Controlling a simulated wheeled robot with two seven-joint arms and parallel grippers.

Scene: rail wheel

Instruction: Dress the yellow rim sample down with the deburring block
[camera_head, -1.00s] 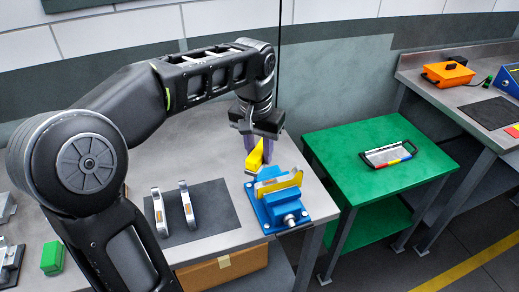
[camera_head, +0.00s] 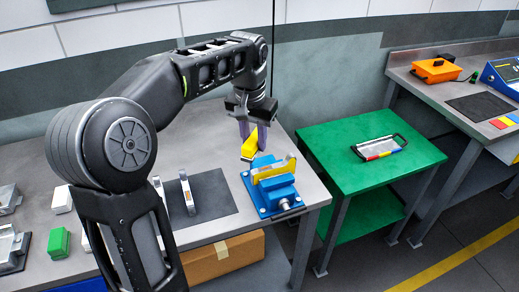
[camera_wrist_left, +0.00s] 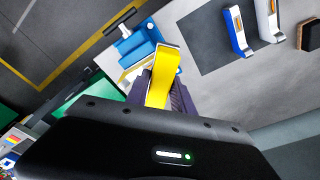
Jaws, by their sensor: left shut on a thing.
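My left gripper (camera_head: 252,112) is shut on a yellow, strip-like piece with a pale end, apparently the yellow rim sample (camera_head: 248,147). It points down from the fingers and also shows in the left wrist view (camera_wrist_left: 163,75). Just in front of it stands a blue vise (camera_head: 277,192) with yellow plates (camera_head: 272,168) at its jaws. The held piece looks above and behind the vise; I cannot tell whether they touch. A dark block with a brown side (camera_wrist_left: 310,35), possibly the deburring block, shows at the right edge of the wrist view. My right gripper is out of view.
Green and white blocks (camera_head: 58,243) lie farther left. A green table (camera_head: 350,190) with a tray (camera_head: 380,148) stands right, with a gap between the tables.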

